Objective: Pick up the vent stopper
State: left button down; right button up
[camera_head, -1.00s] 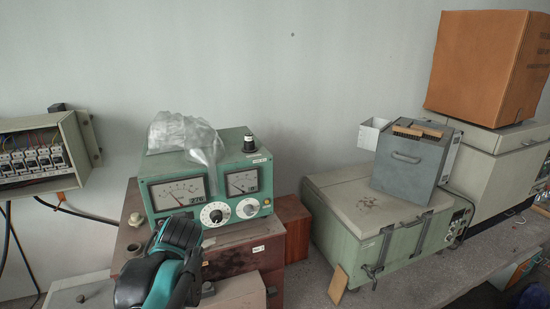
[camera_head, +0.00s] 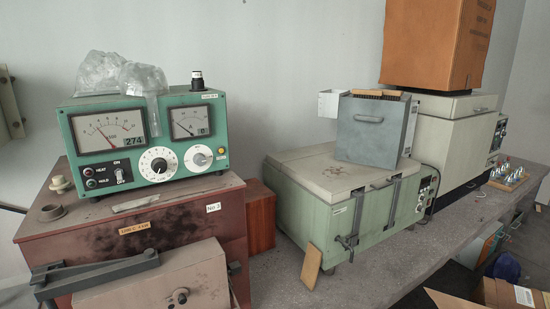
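A small cream, knob-like plug (camera_head: 61,184), which looks like the vent stopper, sits on the top of the red-brown furnace box (camera_head: 95,238) near its left edge. Just in front of it is a dark round ring or vent opening (camera_head: 50,212), so the plug appears to be beside the opening, not in it. The green meter unit (camera_head: 142,143) stands to the right of the plug on the same box top. Neither of my grippers shows in the head view.
Plastic bags (camera_head: 118,75) and a black-topped knob or bottle (camera_head: 197,80) are on the meter unit. A dark lever (camera_head: 95,275) crosses the furnace front. A green chest (camera_head: 345,195) with a grey box (camera_head: 376,130) stands right.

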aim_at(60, 184)
jog(key=u, duration=1.4)
